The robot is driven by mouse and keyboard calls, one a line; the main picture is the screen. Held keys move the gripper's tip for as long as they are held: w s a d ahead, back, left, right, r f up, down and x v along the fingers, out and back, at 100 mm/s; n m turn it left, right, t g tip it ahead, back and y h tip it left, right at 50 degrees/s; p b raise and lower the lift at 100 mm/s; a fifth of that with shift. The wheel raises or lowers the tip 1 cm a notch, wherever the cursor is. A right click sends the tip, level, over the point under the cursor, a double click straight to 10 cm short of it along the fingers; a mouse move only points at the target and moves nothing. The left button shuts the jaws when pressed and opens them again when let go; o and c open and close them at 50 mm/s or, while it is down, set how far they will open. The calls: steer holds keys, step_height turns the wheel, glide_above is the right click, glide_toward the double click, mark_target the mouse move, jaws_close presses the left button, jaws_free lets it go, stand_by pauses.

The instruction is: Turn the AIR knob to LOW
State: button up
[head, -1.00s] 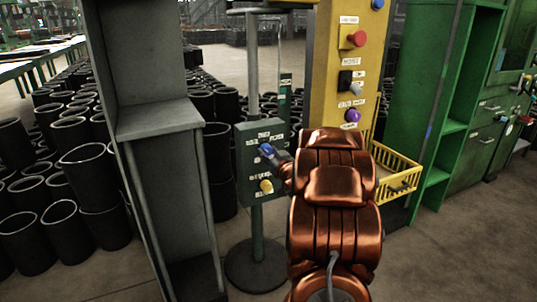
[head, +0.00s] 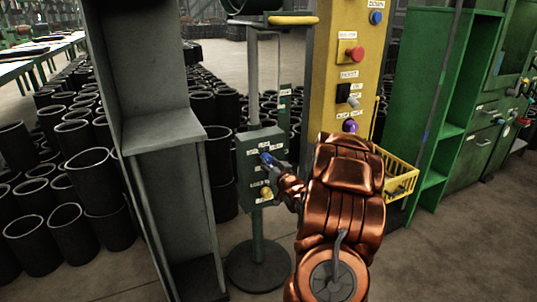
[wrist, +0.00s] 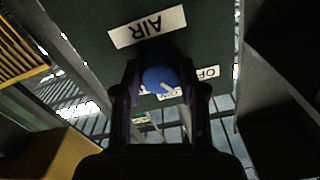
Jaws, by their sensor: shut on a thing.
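The AIR knob (wrist: 158,79) is round and blue with a white pointer mark. In the wrist view it sits between the two fingers of my gripper (wrist: 160,92), which is shut on it. The pointer slants toward the lower right of that view. The AIR label (wrist: 147,27) appears upside down above the knob. An OFF label (wrist: 206,73) is to its right, and another label (wrist: 172,94) below is partly hidden. In the head view the blue knob (head: 266,158) is on the green control box (head: 247,153), with my gripper (head: 272,164) at it.
A yellow knob (head: 266,193) sits lower on the same box, close under my gripper. A yellow post (head: 333,73) with buttons and a yellow basket (head: 402,177) stand to the right. A grey cabinet (head: 165,138) stands close on the left.

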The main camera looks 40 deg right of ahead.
steer(key=m+p, duration=0.1)
steer(key=p, duration=0.1)
steer(key=m+p, duration=0.1)
steer(key=p, duration=0.1)
steer(key=shift+r+m, duration=0.3)
steer(key=shift+m, duration=0.1)
steer(key=m+p, duration=0.2)
steer(key=shift+f+p, duration=0.15)
steer(key=shift+p, duration=0.15)
steer(key=shift+m, duration=0.4)
steer(key=o, duration=1.2)
steer(key=shift+f, duration=0.1)
steer(key=shift+c, duration=0.2)
steer(key=v, duration=1.2)
